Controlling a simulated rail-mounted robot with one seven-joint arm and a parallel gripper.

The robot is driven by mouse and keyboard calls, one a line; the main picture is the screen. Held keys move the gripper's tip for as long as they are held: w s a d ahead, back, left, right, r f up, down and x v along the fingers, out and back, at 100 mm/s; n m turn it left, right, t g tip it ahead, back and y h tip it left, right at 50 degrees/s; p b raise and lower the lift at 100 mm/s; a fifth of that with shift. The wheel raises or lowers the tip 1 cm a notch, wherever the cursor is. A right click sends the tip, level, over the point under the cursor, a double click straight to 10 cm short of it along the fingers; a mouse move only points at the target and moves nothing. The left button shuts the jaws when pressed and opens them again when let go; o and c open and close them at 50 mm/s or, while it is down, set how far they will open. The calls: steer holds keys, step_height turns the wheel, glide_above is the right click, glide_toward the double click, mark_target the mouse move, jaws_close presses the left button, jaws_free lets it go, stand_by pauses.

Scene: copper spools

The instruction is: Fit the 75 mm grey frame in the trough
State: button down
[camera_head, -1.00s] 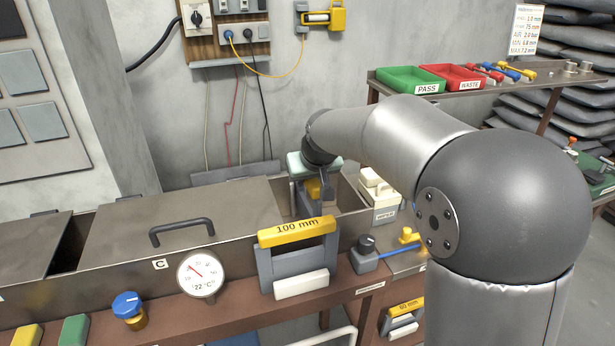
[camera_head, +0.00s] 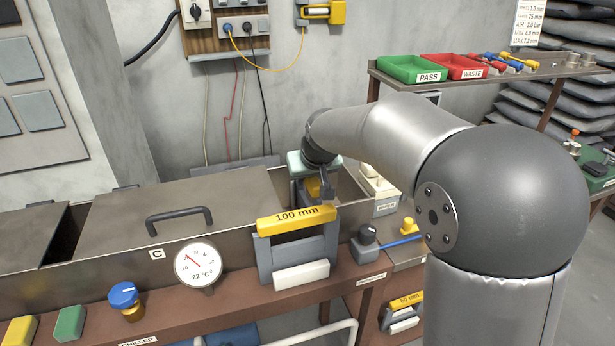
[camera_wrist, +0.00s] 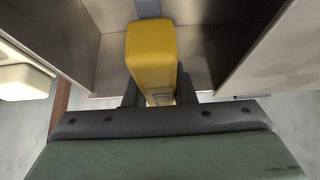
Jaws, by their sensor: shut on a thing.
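My gripper (camera_head: 318,180) is over the open right end of the metal trough (camera_head: 352,197), shut on a frame with a yellow top bar (camera_head: 312,187). In the wrist view the yellow bar (camera_wrist: 152,60) sits between my gripper's dark fingers (camera_wrist: 157,97), with trough walls on both sides. A bit of the frame's grey body shows beyond the bar. Its size label is not readable, and its lower part is hidden inside the trough, so I cannot tell whether it is seated.
A 100 mm frame (camera_head: 297,220) hangs on the trough's front beside the dial gauge (camera_head: 198,263). A lid with a handle (camera_head: 180,220) covers the trough to the left. Another small yellow-topped frame (camera_head: 406,300) hangs lower right. A white-lidded box (camera_head: 384,190) stands just right of the trough.

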steer(key=shift+f, duration=0.2)
stand_by(0.3)
steer(key=c, duration=1.1)
jaws_free()
steer(key=v, duration=1.7)
steer(key=shift+s+d+r+b, duration=0.1)
steer(key=shift+r+b, duration=0.05)
steer(key=shift+b, duration=0.25)
